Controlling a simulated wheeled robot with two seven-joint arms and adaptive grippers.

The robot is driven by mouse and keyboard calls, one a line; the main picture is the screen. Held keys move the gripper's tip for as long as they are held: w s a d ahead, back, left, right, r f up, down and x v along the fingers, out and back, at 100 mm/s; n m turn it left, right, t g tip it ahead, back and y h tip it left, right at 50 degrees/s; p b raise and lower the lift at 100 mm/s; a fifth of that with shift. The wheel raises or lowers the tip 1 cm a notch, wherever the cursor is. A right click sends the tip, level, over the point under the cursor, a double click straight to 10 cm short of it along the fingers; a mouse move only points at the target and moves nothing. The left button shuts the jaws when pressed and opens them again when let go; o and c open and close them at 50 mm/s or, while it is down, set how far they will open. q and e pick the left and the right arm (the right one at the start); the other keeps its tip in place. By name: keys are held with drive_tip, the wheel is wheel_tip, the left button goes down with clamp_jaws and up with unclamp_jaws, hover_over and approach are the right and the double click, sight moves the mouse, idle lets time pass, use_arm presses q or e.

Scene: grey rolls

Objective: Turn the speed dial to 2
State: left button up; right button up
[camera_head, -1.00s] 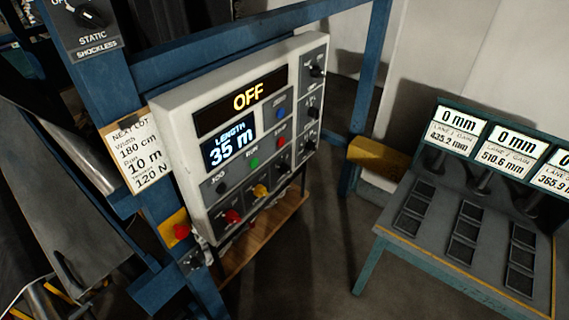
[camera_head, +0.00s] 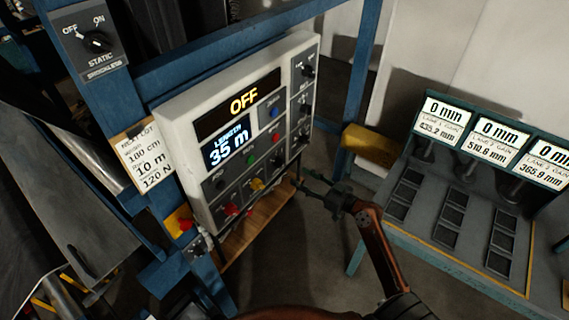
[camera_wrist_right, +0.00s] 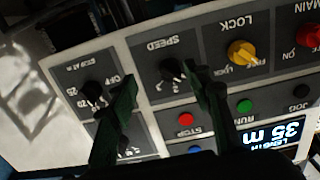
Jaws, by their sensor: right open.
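The speed dial (camera_wrist_right: 172,70) is a black knob on the grey control panel, under an upside-down SPEED label in the right wrist view. Its exact setting is too small to read. In the head view the speed dial (camera_head: 277,160) sits right of the yellow LOCK knob (camera_head: 257,184). The panel's upper display (camera_head: 243,103) reads OFF. My right gripper (camera_head: 303,184) is open and empty, in front of and below the panel's lower right corner. In the wrist view its fingers (camera_wrist_right: 162,80) appear on either side of the speed dial, seemingly short of it. My left gripper is out of view.
A stop-at dial (camera_wrist_right: 92,92) sits beside the speed dial. Red stop (camera_head: 277,136) and green run (camera_head: 251,160) buttons are close by. A blue frame post (camera_head: 358,90) stands right of the panel. A bench with gain displays (camera_head: 440,262) stands at right.

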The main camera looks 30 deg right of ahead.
sight(285, 166)
drive_tip(key=shift+w+a+r+n+y+p, duration=0.15)
drive_tip(key=shift+w+a+r+p, duration=0.2)
drive_tip(key=shift+r, duration=0.3)
drive_tip(key=shift+w+a+r+n+y+p, duration=0.15)
drive_tip(key=shift+w+a+r, duration=0.25)
drive_tip(key=shift+r, duration=0.2)
drive_tip(key=p+x, duration=0.1)
drive_tip(key=x, duration=0.4)
drive_tip(key=shift+p, duration=0.4)
drive_tip(key=shift+w+a+f, duration=0.15)
drive_tip(key=shift+w, duration=0.25)
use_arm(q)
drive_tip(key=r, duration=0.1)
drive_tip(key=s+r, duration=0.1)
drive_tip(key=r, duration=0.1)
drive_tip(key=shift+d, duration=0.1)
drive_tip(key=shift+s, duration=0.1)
use_arm(e)
drive_tip(key=c, duration=1.2)
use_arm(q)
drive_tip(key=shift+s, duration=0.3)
use_arm(e)
drive_tip(key=shift+o, duration=0.2)
